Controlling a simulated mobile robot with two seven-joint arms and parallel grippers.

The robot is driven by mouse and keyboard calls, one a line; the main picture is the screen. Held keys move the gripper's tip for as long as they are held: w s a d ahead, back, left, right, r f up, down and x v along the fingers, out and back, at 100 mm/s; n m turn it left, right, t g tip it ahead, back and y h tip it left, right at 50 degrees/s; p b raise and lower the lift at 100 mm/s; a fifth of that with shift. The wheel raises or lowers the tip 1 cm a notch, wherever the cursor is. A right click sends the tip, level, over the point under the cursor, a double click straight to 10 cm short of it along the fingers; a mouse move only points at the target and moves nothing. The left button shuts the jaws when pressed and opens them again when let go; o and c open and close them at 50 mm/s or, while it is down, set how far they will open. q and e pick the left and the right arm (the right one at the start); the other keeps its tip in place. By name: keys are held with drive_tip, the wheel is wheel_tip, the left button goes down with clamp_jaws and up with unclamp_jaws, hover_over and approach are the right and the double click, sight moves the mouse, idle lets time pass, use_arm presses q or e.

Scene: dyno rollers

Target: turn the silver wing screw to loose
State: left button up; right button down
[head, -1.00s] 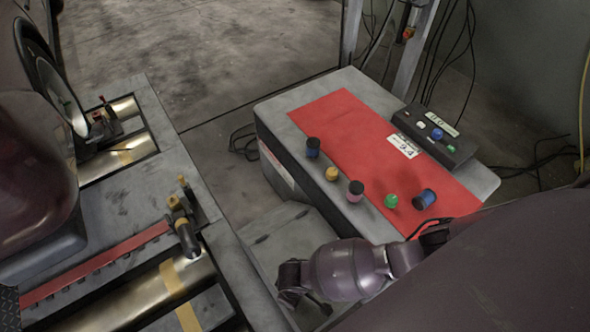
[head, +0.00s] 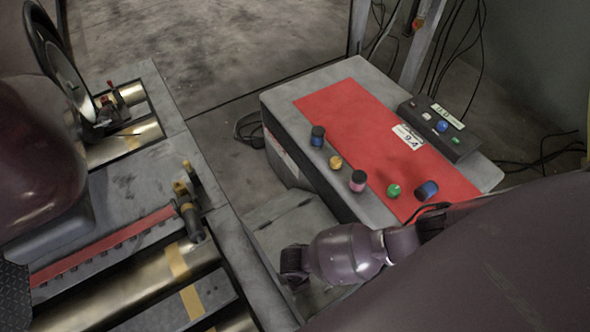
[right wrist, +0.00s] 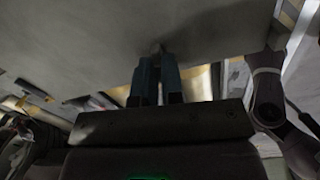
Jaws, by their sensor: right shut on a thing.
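In the right wrist view, my right gripper (right wrist: 156,70) has two teal fingers pointing up, close together under a broad grey surface. The fingers are shut on a small grey piece (right wrist: 160,48) at their tips. It is dim and mostly hidden, but its place fits the silver wing screw; its wings and angle cannot be made out. In the head view, a purple arm link of mine (head: 345,254) lies beside the red-topped cabinet, and no gripper fingers show there. My left gripper is in neither current view.
A grey cabinet (head: 286,103) with a red mat (head: 350,120) carries several coloured knobs and a black display box (head: 455,148). Metal rollers (head: 130,285) in a grey frame lie at the left. A brass-coloured fitting (head: 181,188) stands on the frame. Cables hang behind.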

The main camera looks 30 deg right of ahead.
drive_tip(key=shift+n, duration=0.4)
use_arm(q)
drive_tip(key=shift+w+d+r, duration=0.1)
drive_tip(key=shift+w, duration=0.25)
use_arm(e)
drive_tip(key=shift+d, duration=0.1)
drive_tip(key=c, duration=1.2)
unclamp_jaws()
drive_tip(key=shift+c, duration=0.2)
use_arm(q)
drive_tip(key=shift+s, duration=0.35)
use_arm(e)
drive_tip(key=shift+r, duration=0.1)
